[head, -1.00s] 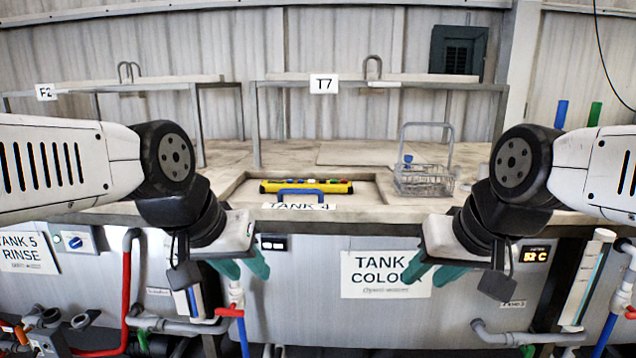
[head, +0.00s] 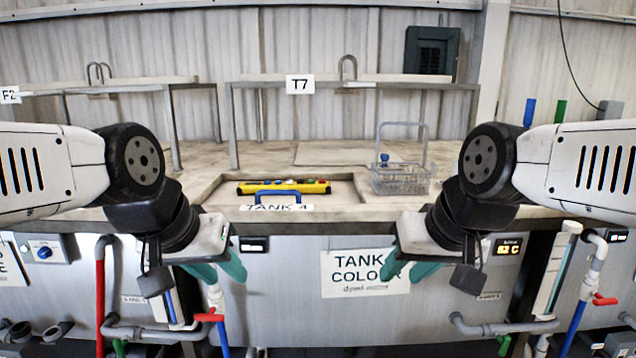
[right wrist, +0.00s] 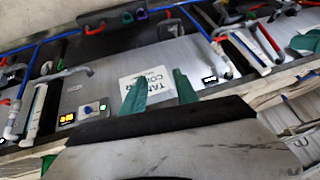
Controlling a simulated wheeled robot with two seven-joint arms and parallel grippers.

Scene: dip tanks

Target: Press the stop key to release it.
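A yellow push-button pendant (head: 330,187) with a row of coloured buttons and a blue handle lies in the recess of the tabletop in the head view. My left gripper (head: 220,271) is open and empty, low in front of the bench, left of the pendant. My right gripper (head: 408,267) is open and empty, right of it, in front of the tank sign. Its two green fingers stand apart in the right wrist view (right wrist: 160,92).
A wire basket (head: 402,180) stands on the tabletop right of the recess. A shelf with a T7 label (head: 300,84) is behind. The sign (head: 350,274), pipes and a control box with a blue knob (head: 44,252) are on the front below. The air above the pendant is clear.

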